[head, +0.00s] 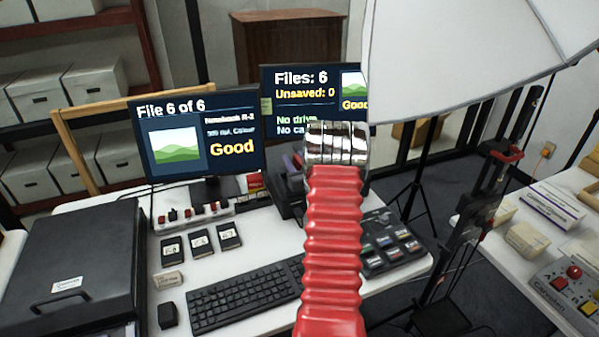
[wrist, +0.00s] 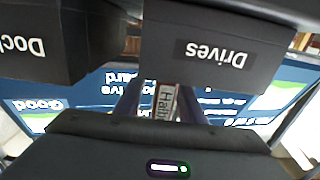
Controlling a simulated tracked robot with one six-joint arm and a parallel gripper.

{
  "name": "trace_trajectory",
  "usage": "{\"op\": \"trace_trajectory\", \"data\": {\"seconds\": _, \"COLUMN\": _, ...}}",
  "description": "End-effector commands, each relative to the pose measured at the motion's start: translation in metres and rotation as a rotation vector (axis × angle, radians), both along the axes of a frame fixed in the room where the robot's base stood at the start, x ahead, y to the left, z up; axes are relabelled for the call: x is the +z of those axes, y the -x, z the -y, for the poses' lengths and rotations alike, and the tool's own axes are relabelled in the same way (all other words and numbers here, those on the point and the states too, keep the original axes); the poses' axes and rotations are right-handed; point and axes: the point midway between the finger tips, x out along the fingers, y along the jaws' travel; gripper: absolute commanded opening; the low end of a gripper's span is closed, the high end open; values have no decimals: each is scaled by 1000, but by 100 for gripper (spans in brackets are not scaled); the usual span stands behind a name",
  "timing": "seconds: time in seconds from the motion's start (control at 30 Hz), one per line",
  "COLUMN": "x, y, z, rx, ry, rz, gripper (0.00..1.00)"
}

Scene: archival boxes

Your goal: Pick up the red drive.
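The label is only partly readable. The fingers look apart, one on each side of the drive, with a gap on the left; contact is not clear. Just beyond is a dark box labelled "Drives" (wrist: 207,50). In the head view, my red ribbed arm covers most of my gripper and I cannot make out the red drive there.
A dark box labelled "Dock" (wrist: 30,45) stands beside the Drives box. Two monitors (head: 196,138) stand close behind; one reads "No drive". A keyboard (head: 245,295), several black cartridges (head: 201,243) and a black case (head: 70,265) lie on the white desk. A light umbrella (head: 460,60) hangs at right.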

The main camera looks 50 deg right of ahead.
Motion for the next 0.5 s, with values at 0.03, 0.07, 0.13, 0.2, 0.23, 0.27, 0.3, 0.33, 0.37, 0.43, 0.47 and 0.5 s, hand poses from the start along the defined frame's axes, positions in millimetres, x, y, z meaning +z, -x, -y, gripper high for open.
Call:
{"op": "trace_trajectory", "data": {"seconds": 0.03, "x": 0, "y": 0, "z": 0, "rx": 0, "ry": 0, "rz": 0, "gripper": 36}}
{"op": "trace_trajectory", "data": {"seconds": 0.07, "x": 0, "y": 0, "z": 0, "rx": 0, "ry": 0, "rz": 0, "gripper": 36}}
{"op": "trace_trajectory", "data": {"seconds": 0.13, "x": 0, "y": 0, "z": 0, "rx": 0, "ry": 0, "rz": 0, "gripper": 36}}
{"op": "trace_trajectory", "data": {"seconds": 0.2, "x": 0, "y": 0, "z": 0, "rx": 0, "ry": 0, "rz": 0, "gripper": 36}}
{"op": "trace_trajectory", "data": {"seconds": 0.23, "x": 0, "y": 0, "z": 0, "rx": 0, "ry": 0, "rz": 0, "gripper": 36}}
{"op": "trace_trajectory", "data": {"seconds": 0.27, "x": 0, "y": 0, "z": 0, "rx": 0, "ry": 0, "rz": 0, "gripper": 35}}
{"op": "trace_trajectory", "data": {"seconds": 0.3, "x": 0, "y": 0, "z": 0, "rx": 0, "ry": 0, "rz": 0, "gripper": 32}}
{"op": "trace_trajectory", "data": {"seconds": 0.33, "x": 0, "y": 0, "z": 0, "rx": 0, "ry": 0, "rz": 0, "gripper": 30}}
{"op": "trace_trajectory", "data": {"seconds": 0.37, "x": 0, "y": 0, "z": 0, "rx": 0, "ry": 0, "rz": 0, "gripper": 28}}
{"op": "trace_trajectory", "data": {"seconds": 0.43, "x": 0, "y": 0, "z": 0, "rx": 0, "ry": 0, "rz": 0, "gripper": 23}}
{"op": "trace_trajectory", "data": {"seconds": 0.47, "x": 0, "y": 0, "z": 0, "rx": 0, "ry": 0, "rz": 0, "gripper": 21}}
{"op": "trace_trajectory", "data": {"seconds": 0.5, "x": 0, "y": 0, "z": 0, "rx": 0, "ry": 0, "rz": 0, "gripper": 18}}
